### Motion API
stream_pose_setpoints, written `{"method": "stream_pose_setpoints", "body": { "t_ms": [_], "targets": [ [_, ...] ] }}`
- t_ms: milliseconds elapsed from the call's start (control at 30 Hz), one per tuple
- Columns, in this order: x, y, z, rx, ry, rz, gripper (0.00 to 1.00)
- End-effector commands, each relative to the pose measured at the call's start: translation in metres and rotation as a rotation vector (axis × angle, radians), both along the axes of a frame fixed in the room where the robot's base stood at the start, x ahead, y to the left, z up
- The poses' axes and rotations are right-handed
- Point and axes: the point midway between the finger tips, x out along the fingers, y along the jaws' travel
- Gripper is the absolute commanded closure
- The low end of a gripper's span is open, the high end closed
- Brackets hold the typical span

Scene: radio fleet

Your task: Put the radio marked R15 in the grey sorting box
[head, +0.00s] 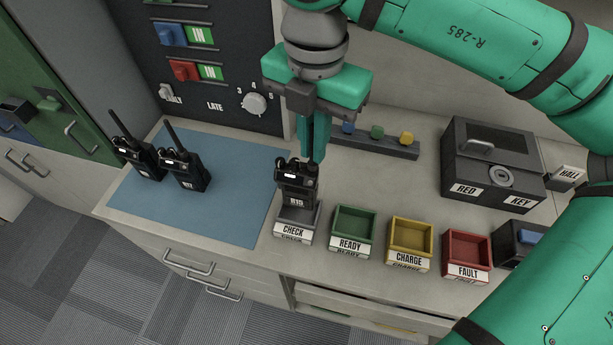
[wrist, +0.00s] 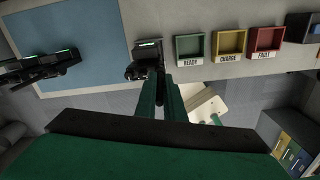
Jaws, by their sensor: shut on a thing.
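The radio marked R15 (head: 296,188) is black and upright, held by my gripper (head: 314,158) directly over the grey sorting box (head: 293,234) labelled CHECK. My gripper is shut on the radio's upper part. The radio's lower end is at the box's opening; I cannot tell whether it touches the floor of the box. In the wrist view the radio (wrist: 145,62) sits at the tips of the green fingers (wrist: 168,85) and hides most of the grey box.
Green READY (head: 353,230), yellow CHARGE (head: 410,241) and red FAULT (head: 466,254) boxes stand to the right. Two other radios (head: 186,170) (head: 137,158) stand on the blue mat (head: 225,190). A dark RED KEY case (head: 490,165) stands at the right.

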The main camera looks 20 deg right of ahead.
Motion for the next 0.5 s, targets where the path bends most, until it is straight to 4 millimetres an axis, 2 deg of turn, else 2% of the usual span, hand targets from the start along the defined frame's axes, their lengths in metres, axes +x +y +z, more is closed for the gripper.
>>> {"method": "stream_pose_setpoints", "body": {
  "t_ms": [100,367,500],
  "targets": [
    [0.000,0.001,-0.019,0.004,0.000,0.002,1.00],
    [0.000,0.001,-0.037,0.002,0.001,0.001,1.00],
    [0.000,0.000,-0.055,0.003,0.001,-0.001,1.00]
  ]
}}
